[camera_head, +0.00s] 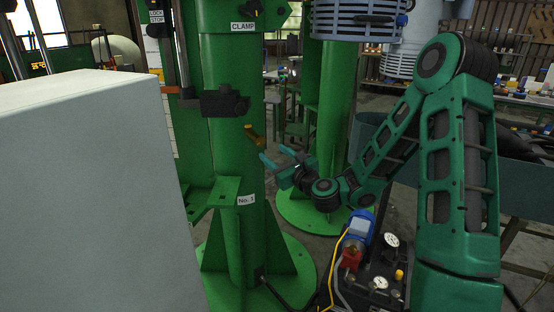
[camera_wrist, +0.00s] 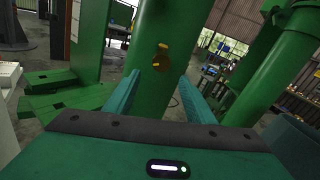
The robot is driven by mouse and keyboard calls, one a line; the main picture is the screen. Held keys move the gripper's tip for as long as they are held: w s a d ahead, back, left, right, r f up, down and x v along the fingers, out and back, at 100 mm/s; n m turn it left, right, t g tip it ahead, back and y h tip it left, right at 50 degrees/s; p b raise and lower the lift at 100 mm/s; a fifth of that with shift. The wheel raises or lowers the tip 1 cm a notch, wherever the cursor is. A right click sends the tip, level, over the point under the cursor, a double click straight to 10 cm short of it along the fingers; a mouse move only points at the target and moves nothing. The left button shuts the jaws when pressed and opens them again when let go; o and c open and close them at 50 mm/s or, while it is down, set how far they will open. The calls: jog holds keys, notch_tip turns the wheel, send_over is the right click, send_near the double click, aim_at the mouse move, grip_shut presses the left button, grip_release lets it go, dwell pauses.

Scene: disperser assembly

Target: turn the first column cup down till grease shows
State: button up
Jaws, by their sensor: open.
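The brass-coloured column cup (camera_head: 254,134) sticks out from the right side of the near green column (camera_head: 230,110), above a small "No." label. In the wrist view the cup (camera_wrist: 161,58) is seen nearly end-on against the column, straight ahead between the fingers. My gripper (camera_head: 276,156) is open and empty, just below and right of the cup in the head view. In the wrist view its teal fingers (camera_wrist: 159,80) stand apart and do not touch the cup. I cannot make out any grease on it.
A dark clamp block (camera_head: 225,103) and a green bracket (camera_head: 232,191) jut from the column. A second green column (camera_head: 318,130) stands behind my gripper. A large pale box (camera_head: 90,190) fills the left. A pump unit with gauges (camera_head: 378,262) is low at the right.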

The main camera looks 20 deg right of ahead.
jog(key=shift+v, duration=0.85)
jog(key=s+a+f+n+g+y, duration=0.3)
jog(key=s+a+f+n+g, duration=0.15)
jog(key=n, duration=0.75)
jog(key=s+d+f+n+g+h, duration=0.25)
jog(key=s+d+n+g, duration=0.2)
jog(key=s+n, duration=0.25)
jog(key=s+d+r+n+g+h, duration=0.1)
jog(key=s+d+n+g+h, duration=0.15)
jog(key=s+d, duration=0.45)
jog(key=s+d+n+g+h, duration=0.2)
jog(key=s+d+g, duration=0.15)
jog(key=s, duration=0.65)
jog(key=s+d+r+g, duration=0.1)
jog(key=s+d+r, duration=0.1)
jog(key=s, duration=0.6)
jog(key=s+d+r+n+g, duration=0.1)
jog(key=s+d+r, duration=0.1)
jog(key=s, duration=0.6)
jog(key=shift+g, duration=0.3)
